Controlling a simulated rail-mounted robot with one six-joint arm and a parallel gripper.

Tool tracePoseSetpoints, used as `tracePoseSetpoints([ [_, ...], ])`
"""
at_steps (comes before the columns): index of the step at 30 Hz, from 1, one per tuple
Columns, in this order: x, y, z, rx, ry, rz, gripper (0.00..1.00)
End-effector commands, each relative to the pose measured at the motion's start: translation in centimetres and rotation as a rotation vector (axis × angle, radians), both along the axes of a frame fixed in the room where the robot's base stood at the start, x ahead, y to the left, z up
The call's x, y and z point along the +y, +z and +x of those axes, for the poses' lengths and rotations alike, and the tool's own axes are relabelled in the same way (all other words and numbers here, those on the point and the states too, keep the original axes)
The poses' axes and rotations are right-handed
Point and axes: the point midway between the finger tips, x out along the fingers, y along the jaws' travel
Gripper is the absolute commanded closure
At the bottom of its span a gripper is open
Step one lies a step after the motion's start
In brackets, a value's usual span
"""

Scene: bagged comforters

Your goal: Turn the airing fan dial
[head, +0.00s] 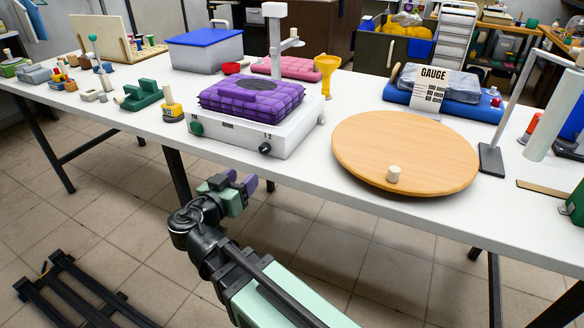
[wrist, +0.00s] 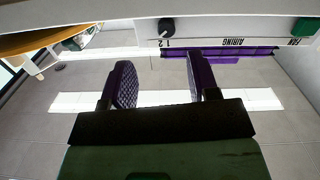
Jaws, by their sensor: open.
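The airing unit (head: 236,134) is a low white box on the table with a purple quilted bagged comforter (head: 250,97) on top. On its front is a black dial (head: 265,149) at the right, beside the marks 1 and 2. The dial also shows in the wrist view (wrist: 166,27), upside down, with a white pointer line. A green knob (head: 195,129) sits at the front's left; its green shows at the wrist view's right edge (wrist: 305,27), near AIRING FAN lettering. My gripper (head: 240,182) has purple fingers, open and empty (wrist: 160,72), in front of and below the unit, touching nothing.
A round wooden turntable (head: 405,150) with a small peg stands right of the unit. A yellow-and-black object (head: 172,112) stands to its left, and a yellow funnel (head: 327,70) behind.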

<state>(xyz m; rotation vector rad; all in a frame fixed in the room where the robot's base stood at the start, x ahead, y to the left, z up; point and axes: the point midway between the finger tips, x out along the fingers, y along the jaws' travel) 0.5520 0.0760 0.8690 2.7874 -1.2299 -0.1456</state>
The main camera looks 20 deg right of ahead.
Motion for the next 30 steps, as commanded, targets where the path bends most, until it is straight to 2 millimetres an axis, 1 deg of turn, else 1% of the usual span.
tracePoseSetpoints([
  [1,0.1,1.0,0.2,-0.090,0.010,0.025,0.45],
  [3,0.2,1.3,0.3,-0.166,0.016,0.078,0.45],
  [8,0.0,1.2,0.4,-0.193,0.013,0.107,0.45],
  [10,-0.4,1.2,0.7,-0.192,0.010,0.107,0.45],
  [14,-2.1,1.2,2.3,-0.190,0.008,0.107,0.45],
  [18,-4.6,1.2,4.7,-0.189,0.007,0.107,0.45],
  [21,-6.2,1.1,6.2,-0.188,0.007,0.106,0.45],
  [25,-7.5,1.1,7.3,-0.188,0.009,0.107,0.45],
  [30,-7.9,1.1,7.6,-0.188,0.011,0.107,0.45],
])
